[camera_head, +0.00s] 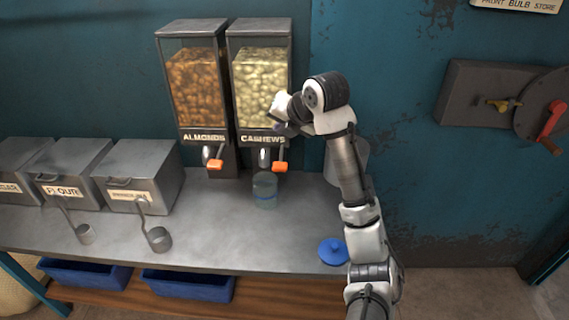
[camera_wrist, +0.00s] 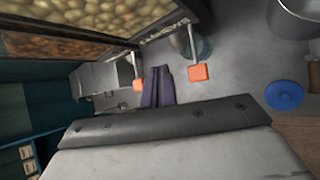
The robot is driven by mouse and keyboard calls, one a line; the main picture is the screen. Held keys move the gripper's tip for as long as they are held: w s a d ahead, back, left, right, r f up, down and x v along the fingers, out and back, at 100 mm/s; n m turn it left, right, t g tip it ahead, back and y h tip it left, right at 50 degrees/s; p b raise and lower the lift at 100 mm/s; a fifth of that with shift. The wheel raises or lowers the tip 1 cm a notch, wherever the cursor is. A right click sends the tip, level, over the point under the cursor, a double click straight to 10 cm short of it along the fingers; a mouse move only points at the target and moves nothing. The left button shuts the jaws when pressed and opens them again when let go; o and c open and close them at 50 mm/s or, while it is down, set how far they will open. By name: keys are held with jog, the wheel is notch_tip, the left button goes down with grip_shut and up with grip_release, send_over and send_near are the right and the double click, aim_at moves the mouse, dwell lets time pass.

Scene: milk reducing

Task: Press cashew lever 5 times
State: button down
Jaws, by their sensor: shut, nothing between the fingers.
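The cashew dispenser (camera_head: 262,85) stands on the right of two clear-fronted hoppers. Its orange-tipped lever (camera_head: 280,166) sticks out below the CASHEWS label, and shows in the wrist view (camera_wrist: 198,72). A clear jar (camera_head: 265,190) stands on the counter under the spout; part of it shows in the wrist view (camera_wrist: 180,42). My gripper (camera_head: 284,130) is in front of the hopper near the label, above the lever. In the wrist view its dark fingers (camera_wrist: 158,85) are shut and empty, between the two orange levers in the picture. I see no contact with the cashew lever.
The almond dispenser (camera_head: 195,90) and its orange lever (camera_head: 215,164) are close on the left. Metal bins (camera_head: 140,170) and scoops (camera_head: 158,238) are farther left on the counter (camera_head: 225,225). A blue lid (camera_head: 333,251) lies at the right front. The counter's front middle is clear.

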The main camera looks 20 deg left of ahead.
aim_at(280, 166)
jog(key=shift+f, duration=0.15)
notch_tip(280, 166, down, 9)
jog(key=b, duration=0.6)
jog(key=shift+r, duration=0.2)
dwell(1.7)
jog(key=shift+f+b, duration=0.4)
jog(key=shift+f+b, duration=1.05)
jog(key=shift+f, duration=0.3)
dwell(1.0)
jog(key=shift+r, duration=0.1)
jog(key=shift+r+p, duration=1.1)
jog(key=shift+r, duration=0.55)
jog(key=shift+r, duration=0.1)
jog(key=shift+r+p, duration=1.7)
jog(key=shift+r, duration=0.7)
